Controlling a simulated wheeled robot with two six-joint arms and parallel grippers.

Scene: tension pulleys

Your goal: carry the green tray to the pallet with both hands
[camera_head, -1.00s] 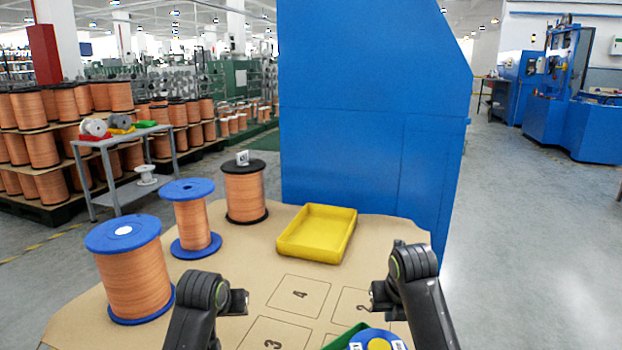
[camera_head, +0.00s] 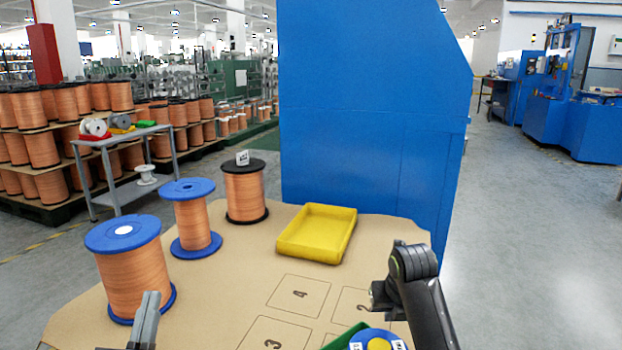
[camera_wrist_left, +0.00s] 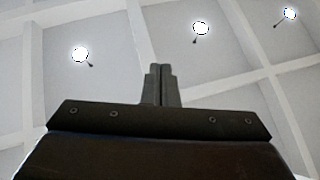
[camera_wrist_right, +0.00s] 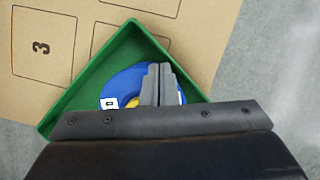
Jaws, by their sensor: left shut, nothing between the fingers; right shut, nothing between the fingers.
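The green tray (camera_wrist_right: 82,88) shows in the right wrist view with a blue spool (camera_wrist_right: 120,85) with a yellow centre in it. In the head view only a corner of the tray (camera_head: 343,337) and the blue spool (camera_head: 378,340) show at the bottom edge. My right gripper (camera_wrist_right: 160,68) is shut and empty, above the tray and spool; it also shows in the head view (camera_head: 376,292). My left gripper (camera_head: 150,297) is shut and empty at the lower left, pointing upward; its wrist view shows its fingers (camera_wrist_left: 160,68) against the ceiling. I cannot tell which surface is the pallet.
A brown board (camera_head: 235,275) with numbered squares carries a yellow tray (camera_head: 318,232), two blue-flanged copper spools (camera_head: 135,275) (camera_head: 197,222) and a black-flanged one (camera_head: 245,192). A tall blue cabinet (camera_head: 370,110) stands behind.

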